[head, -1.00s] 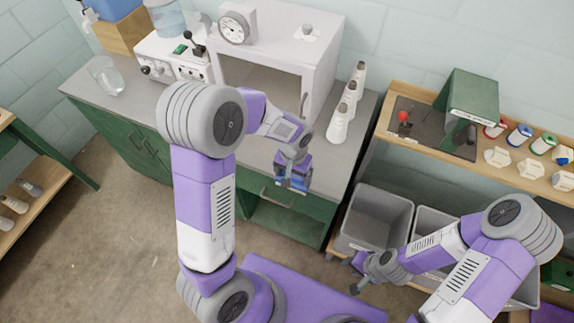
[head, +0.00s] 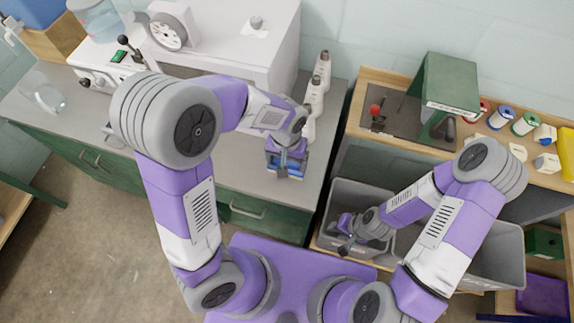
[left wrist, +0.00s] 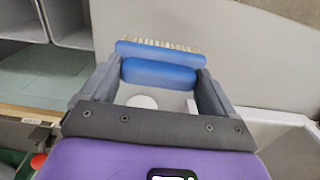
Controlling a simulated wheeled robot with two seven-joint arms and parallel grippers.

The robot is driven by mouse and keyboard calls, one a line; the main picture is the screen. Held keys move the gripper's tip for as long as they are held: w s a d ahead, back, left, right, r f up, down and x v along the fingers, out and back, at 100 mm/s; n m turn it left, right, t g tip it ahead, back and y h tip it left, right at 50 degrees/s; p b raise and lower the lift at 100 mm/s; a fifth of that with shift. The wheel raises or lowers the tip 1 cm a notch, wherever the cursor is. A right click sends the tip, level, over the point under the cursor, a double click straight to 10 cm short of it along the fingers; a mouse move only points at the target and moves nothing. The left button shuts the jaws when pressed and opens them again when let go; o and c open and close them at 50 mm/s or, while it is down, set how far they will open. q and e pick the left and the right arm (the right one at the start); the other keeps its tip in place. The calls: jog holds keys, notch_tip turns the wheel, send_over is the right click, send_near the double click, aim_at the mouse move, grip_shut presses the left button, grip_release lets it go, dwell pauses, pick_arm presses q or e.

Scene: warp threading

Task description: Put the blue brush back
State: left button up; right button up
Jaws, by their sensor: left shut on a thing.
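My left gripper (head: 287,163) is shut on the blue brush (head: 284,173), above the right part of the grey counter (head: 237,158). In the left wrist view the brush (left wrist: 160,72) lies crosswise between the fingers of the left gripper (left wrist: 155,88), with pale bristles on its far side. The head view does not show whether the brush touches the counter. My right gripper (head: 347,242) is over the grey bins and looks empty; its finger gap is too small to judge.
White cone-shaped bottles (head: 316,88) stand close beyond my left gripper, right of a white cabinet (head: 235,35). A wooden shelf (head: 363,108) on the right carries a green device (head: 450,82) and several spools. Below it are grey bins (head: 500,240).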

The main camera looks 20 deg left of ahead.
aim_at(287, 161)
pick_arm(q)
notch_tip(287, 161, down, 4)
jog(key=shift+r+b, duration=0.25)
jog(key=shift+b, duration=0.2)
jog(key=shift+f, duration=0.2)
jog(key=shift+f, duration=0.15)
jog(key=o, duration=0.8)
jog(key=shift+w, duration=0.1)
jog(key=shift+c, duration=0.2)
